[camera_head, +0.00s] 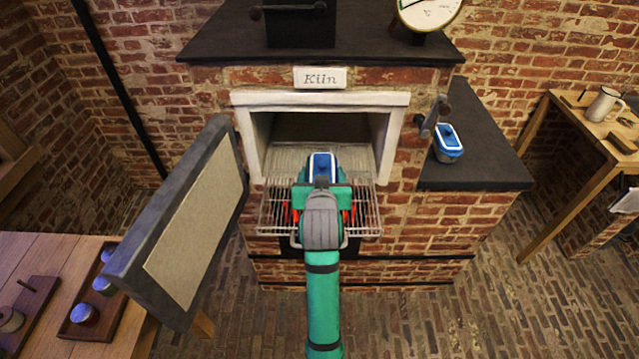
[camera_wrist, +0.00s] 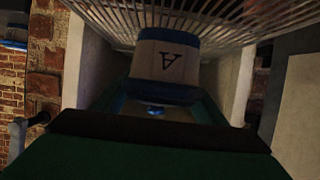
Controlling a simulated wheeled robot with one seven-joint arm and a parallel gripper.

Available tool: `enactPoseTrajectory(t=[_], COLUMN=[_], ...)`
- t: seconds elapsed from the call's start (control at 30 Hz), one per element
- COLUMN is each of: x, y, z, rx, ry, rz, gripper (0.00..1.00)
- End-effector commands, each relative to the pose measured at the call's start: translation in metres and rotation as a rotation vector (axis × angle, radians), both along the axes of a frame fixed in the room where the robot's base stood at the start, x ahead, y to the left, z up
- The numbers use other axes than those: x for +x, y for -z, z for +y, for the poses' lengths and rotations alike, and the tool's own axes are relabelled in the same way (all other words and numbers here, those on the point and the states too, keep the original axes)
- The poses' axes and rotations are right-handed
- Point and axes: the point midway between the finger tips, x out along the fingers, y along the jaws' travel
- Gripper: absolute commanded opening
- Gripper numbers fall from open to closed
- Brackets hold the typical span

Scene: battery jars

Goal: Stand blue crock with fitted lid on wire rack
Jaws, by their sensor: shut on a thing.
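A blue crock with a pale band and a blue lid (camera_head: 321,163) is in my gripper (camera_head: 322,186), at the mouth of the kiln. My gripper is shut on it, and my arm hides its lower part in the head view. In the wrist view the crock (camera_wrist: 165,60) shows a letter mark on its pale side, close to the bars of the wire rack (camera_wrist: 215,22). The wire rack (camera_head: 268,218) sticks out of the kiln opening, under my gripper. I cannot tell whether the crock's base touches the bars.
The kiln door (camera_head: 190,225) stands open at the left. Another blue-lidded container (camera_head: 447,141) stands on the dark ledge (camera_head: 480,165) at the right. A wooden table (camera_head: 40,255) with a tray of small jars is at the lower left. The kiln's white frame (camera_head: 320,98) surrounds the opening.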

Motion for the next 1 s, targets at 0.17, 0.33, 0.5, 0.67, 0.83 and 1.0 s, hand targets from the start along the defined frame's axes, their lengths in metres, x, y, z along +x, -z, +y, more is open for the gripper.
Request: enactPoseTrajectory(t=[0.17,0.33,0.5,0.67,0.83,1.0], x=[0.005,0.006,0.006,0.006,0.006,0.005], y=[0.016,0.034,0.038,0.037,0.041,0.043], z=[0.006,0.006,0.006,0.006,0.006,0.006], rx=[-0.001,-0.001,-0.001,-0.001,-0.001,-0.001], ry=[-0.001,-0.001,-0.001,-0.001,-0.001,-0.001], rz=[0.000,-0.002,-0.005,-0.005,-0.004,0.001], gripper=[0.23,0.23,0.23,0.23,0.23,0.84])
